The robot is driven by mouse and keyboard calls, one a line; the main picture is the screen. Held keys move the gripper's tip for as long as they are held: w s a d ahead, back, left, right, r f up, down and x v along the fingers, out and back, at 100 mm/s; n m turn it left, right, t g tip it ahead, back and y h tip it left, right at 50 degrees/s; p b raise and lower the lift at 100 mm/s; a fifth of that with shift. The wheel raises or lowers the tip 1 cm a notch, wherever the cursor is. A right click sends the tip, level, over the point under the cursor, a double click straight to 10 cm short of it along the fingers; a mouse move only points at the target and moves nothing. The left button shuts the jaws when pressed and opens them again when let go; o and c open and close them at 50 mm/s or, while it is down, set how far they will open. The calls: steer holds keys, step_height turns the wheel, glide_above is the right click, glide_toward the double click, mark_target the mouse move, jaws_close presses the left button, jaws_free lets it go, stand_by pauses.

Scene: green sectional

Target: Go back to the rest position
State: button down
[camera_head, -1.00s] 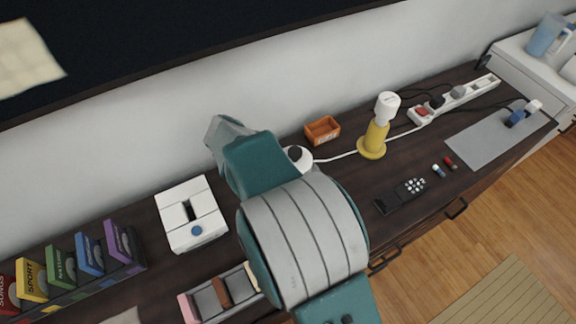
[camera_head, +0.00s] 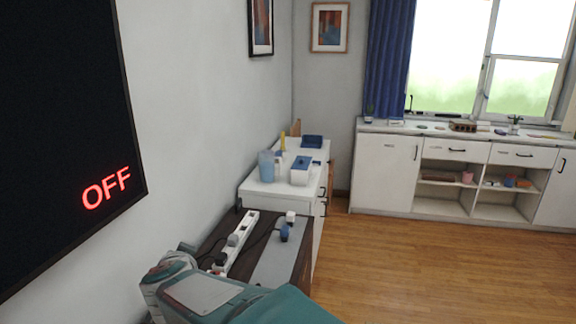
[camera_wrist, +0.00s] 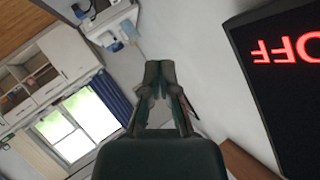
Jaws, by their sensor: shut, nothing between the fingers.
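My gripper (camera_wrist: 160,75) shows in the wrist view with its fingers together and nothing between them. It points into open air, with the white wall beyond it. In the head view my arm, teal and grey, is at the bottom, in front of the near end of the dark wooden cabinet. The gripper's fingers cannot be made out there.
A dark screen (camera_head: 60,130) reading OFF hangs on the left wall. A power strip (camera_head: 236,240) and a grey mat (camera_head: 281,262) lie on the dark cabinet. A white cabinet (camera_head: 262,192) holds a blue jug (camera_head: 266,166). Wooden floor (camera_head: 400,270) is clear at right.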

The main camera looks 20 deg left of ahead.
steer(key=w+d+r+n+g+y, duration=0.1)
steer(key=d+r, duration=0.3)
steer(key=d, duration=0.7)
steer(key=w+d+r+n, duration=0.1)
steer(key=d+r, duration=0.3)
steer(key=d, duration=0.6)
steer(key=s+d+f+g+h, duration=0.1)
steer(key=s+d, duration=0.4)
steer(key=d, duration=0.5)
steer(key=s+d+f+m+g+h, duration=0.1)
steer(key=s+d+f+h, duration=0.3)
steer(key=d, duration=0.6)
steer(key=s+d+f+m+g+h, duration=0.1)
steer(key=s+d+f+g+h, duration=0.1)
steer(key=s+d+f, duration=0.3)
steer(key=s+d+h, duration=0.1)
steer(key=s+d, duration=0.2)
steer(key=d, duration=0.2)
steer(key=shift+f, duration=0.3)
steer(key=shift+s, duration=0.1)
